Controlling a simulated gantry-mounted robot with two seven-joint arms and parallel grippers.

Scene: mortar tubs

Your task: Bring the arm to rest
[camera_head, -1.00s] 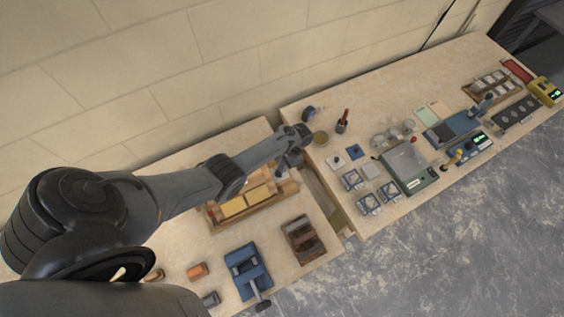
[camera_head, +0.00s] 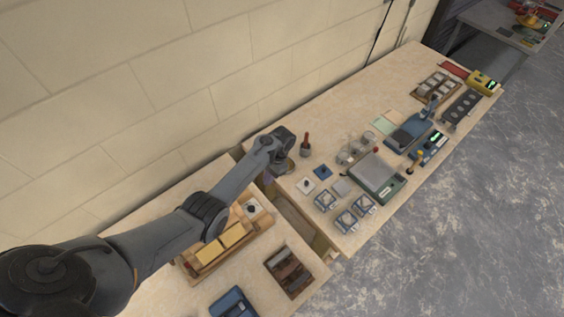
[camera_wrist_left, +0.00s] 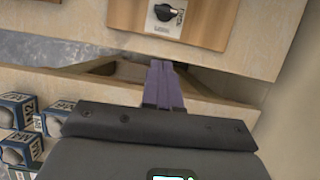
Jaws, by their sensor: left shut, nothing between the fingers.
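My left arm (camera_head: 165,243) reaches in from the lower left in the head view, stretched toward the back of the two benches. Its gripper (camera_head: 266,180) hangs near the gap between the benches, partly hidden behind the wrist. In the left wrist view the purple fingers (camera_wrist_left: 163,84) are together and empty, seen over the gap between the bench edges. My right gripper is in neither view.
On the right bench stand small blue-and-white boxes (camera_head: 346,222), a grey scale (camera_head: 374,177) and a red-handled tool (camera_head: 305,144). The left bench holds a wooden tray (camera_head: 190,268) with yellow blocks and a dark-slotted wooden box (camera_head: 289,271). The wall (camera_head: 110,110) is close behind.

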